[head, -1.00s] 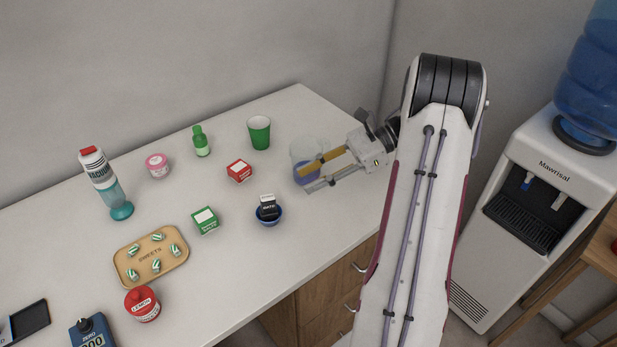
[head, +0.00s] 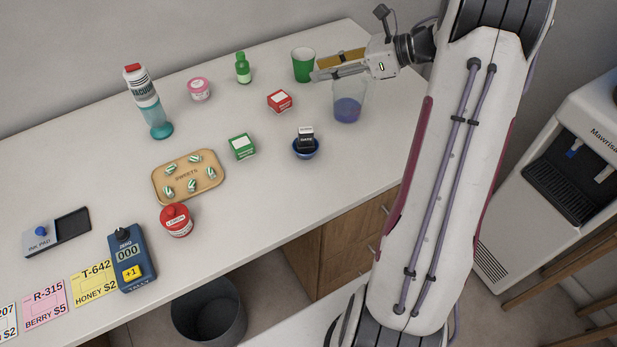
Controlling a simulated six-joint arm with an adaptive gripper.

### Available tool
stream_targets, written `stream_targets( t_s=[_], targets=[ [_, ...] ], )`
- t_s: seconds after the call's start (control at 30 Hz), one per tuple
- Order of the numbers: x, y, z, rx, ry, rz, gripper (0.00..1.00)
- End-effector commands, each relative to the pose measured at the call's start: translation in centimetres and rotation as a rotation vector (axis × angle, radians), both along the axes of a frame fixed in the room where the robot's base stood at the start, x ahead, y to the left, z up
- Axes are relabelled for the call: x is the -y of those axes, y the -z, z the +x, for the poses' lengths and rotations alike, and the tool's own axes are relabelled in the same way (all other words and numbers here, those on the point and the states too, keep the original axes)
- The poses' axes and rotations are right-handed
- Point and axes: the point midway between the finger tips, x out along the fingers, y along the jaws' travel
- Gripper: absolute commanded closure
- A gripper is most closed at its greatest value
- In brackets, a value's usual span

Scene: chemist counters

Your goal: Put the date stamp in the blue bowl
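The date stamp (head: 306,136) is a small black block with a white label on its upper part. It stands in the small blue bowl (head: 306,152) right of the middle of the counter. My gripper (head: 316,68) is up and to the right of the bowl, above the counter near the green cup. Its two fingers are apart with nothing seen between them. The date stamp hides part of the bowl's inside.
A clear cup with blue contents (head: 348,108) stands below my gripper, and a green cup (head: 303,66) is close by its fingertips. Red (head: 279,101) and green (head: 242,147) boxes and a sweets tray (head: 214,182) lie to the left.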

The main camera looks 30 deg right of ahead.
Motion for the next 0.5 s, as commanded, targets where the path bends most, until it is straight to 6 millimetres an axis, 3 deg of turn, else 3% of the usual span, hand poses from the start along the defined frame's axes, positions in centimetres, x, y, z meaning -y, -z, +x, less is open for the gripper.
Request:
stream_targets(
  t_s=[0.2,0.5],
  targets=[
    [-0.8,-5.5,4.8,-0.027,0.295,0.076,0.68],
    [-1.4,-12.6,7.6,-0.056,0.695,0.306,0.68]
  ],
)
